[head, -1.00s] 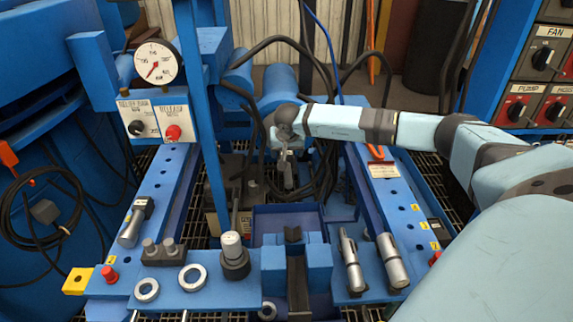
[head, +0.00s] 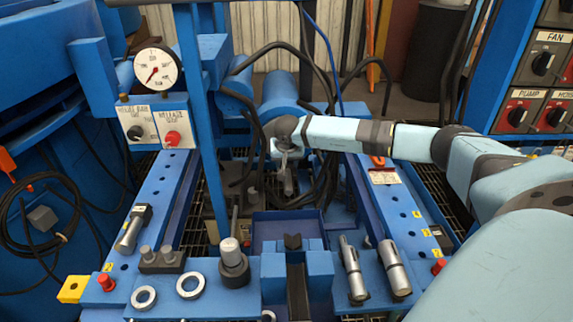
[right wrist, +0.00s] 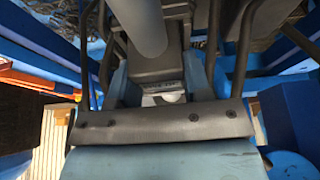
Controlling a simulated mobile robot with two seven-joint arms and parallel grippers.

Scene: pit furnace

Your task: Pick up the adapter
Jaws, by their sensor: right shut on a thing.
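My right gripper (head: 287,161) points down over the middle of the blue frame, behind the blue tray. It is shut on a grey piece with a round shaft, which I take to be the adapter (head: 288,183). In the right wrist view, a dark block with small lettering (right wrist: 155,68) and a thick grey cylinder (right wrist: 140,25) show between the bluish fingers. The block's lower end is partly hidden by the gripper body. In the head view the held piece is small and partly lost against dark hoses. My left gripper is not in view.
Dark hoses (head: 325,170) hang close around the right gripper. A blue post (head: 203,120) stands to its left. In front are a blue tray (head: 262,229), a silver-topped cylinder (head: 231,250), two rings (head: 190,284) and two metal cylinders (head: 394,268). A gauge (head: 157,67) stands back left.

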